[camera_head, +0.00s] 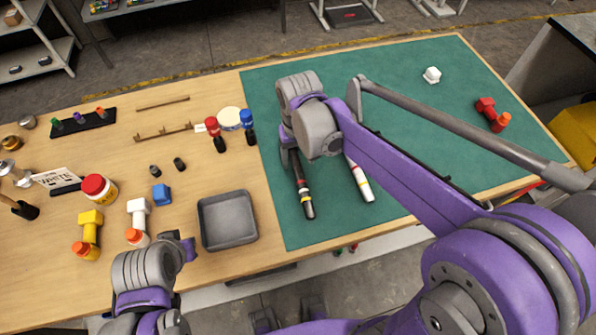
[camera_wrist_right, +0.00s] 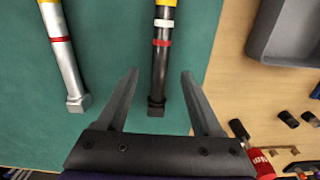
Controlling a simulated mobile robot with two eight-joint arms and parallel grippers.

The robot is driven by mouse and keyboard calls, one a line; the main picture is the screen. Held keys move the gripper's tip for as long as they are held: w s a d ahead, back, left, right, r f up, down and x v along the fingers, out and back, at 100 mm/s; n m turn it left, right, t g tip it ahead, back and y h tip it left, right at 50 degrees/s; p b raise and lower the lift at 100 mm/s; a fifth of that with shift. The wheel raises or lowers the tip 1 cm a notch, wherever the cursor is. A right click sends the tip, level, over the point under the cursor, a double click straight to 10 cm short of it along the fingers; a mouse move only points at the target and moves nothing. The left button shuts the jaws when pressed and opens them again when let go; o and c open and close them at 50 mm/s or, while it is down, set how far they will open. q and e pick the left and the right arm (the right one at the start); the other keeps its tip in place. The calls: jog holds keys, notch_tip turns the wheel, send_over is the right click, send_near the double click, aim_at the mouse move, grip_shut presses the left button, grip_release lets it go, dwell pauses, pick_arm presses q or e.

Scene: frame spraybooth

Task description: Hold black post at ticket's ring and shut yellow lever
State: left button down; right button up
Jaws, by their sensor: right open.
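A black post (camera_head: 308,210) lies on the green mat; it also shows in the right wrist view (camera_wrist_right: 159,75) with red, white and yellow bands. My right gripper (camera_wrist_right: 160,72) is open above the post's near-wrist end, one finger on each side, with nothing held. In the head view its jaws are largely hidden by the wrist. A white ticket (camera_head: 55,177) stands at the left; its print seems to read WHITE. A yellow piece with an orange end (camera_head: 91,219) lies at the left; I cannot tell whether it is the lever. My left gripper (camera_head: 188,248) is near the grey tray.
A silver post (camera_head: 360,182) lies beside the black one. A grey tray (camera_head: 228,219), a blue block (camera_head: 161,194) and a red-lidded jar (camera_head: 99,187) stand on the wood. Red pieces (camera_head: 487,106) and a white piece (camera_head: 432,75) sit on the mat's far side.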

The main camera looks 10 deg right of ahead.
aim_at(299, 171)
notch_tip(299, 171, down, 5)
jog(key=shift+f, duration=0.2)
grip_shut()
dwell(0.4)
